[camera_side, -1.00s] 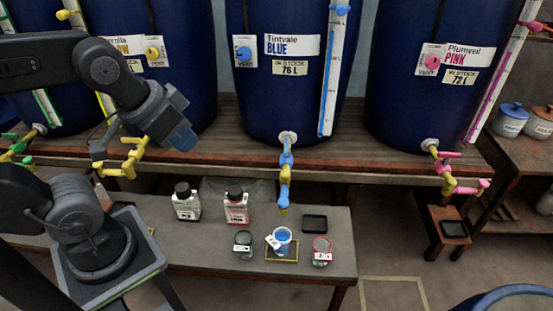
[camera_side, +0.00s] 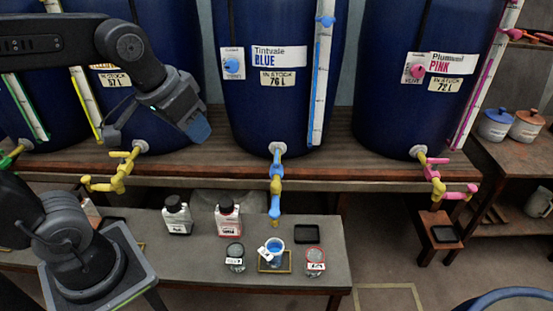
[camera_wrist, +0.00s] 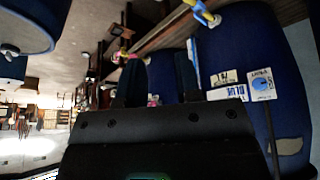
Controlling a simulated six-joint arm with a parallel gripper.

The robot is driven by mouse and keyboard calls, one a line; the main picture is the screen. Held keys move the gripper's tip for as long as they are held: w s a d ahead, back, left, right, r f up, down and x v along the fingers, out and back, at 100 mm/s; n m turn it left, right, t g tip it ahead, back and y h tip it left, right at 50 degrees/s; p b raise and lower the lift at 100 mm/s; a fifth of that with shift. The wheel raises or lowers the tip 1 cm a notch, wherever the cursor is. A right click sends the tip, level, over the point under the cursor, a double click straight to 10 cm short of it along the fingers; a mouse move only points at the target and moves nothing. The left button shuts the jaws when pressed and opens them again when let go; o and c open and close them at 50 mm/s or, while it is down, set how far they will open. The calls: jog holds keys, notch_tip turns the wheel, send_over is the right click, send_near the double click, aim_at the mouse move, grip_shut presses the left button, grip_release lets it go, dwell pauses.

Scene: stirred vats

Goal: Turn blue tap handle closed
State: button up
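The blue tap (camera_side: 276,182) hangs from the base of the vat labelled Tintvale BLUE (camera_side: 272,95). It has blue and yellow parts in a vertical line; I cannot tell its handle's exact turn. A beaker of blue liquid (camera_side: 275,252) stands below its yellow spout. My gripper (camera_side: 198,132) is above and left of the tap, in front of the vats, and touches nothing. In the wrist view its two dark fingers (camera_wrist: 160,78) stand apart with nothing between them. The tap shows partly at the top edge there (camera_wrist: 205,14).
The yellow tap (camera_side: 115,172) is left and the pink tap (camera_side: 440,178) right. On the low bench (camera_side: 330,265) stand a black-capped bottle (camera_side: 177,215), a red-labelled bottle (camera_side: 228,218), a dark jar (camera_side: 235,257), a red-rimmed jar (camera_side: 315,262) and a black tray (camera_side: 309,233).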

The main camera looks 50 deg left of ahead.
jog(key=shift+o, duration=0.7)
jog(key=w+a+r+n+g, duration=0.1)
jog(key=w+a+n, duration=0.1)
jog(key=w, duration=0.9)
jog(key=shift+a, duration=0.3)
jog(key=n+g, duration=0.4)
jog(key=n, duration=0.2)
send_over(277, 155)
notch_tip(277, 155, down, 23)
notch_tip(277, 155, down, 13)
jog(key=shift+s+f, duration=0.1)
jog(key=shift+c, duration=0.2)
grip_shut()
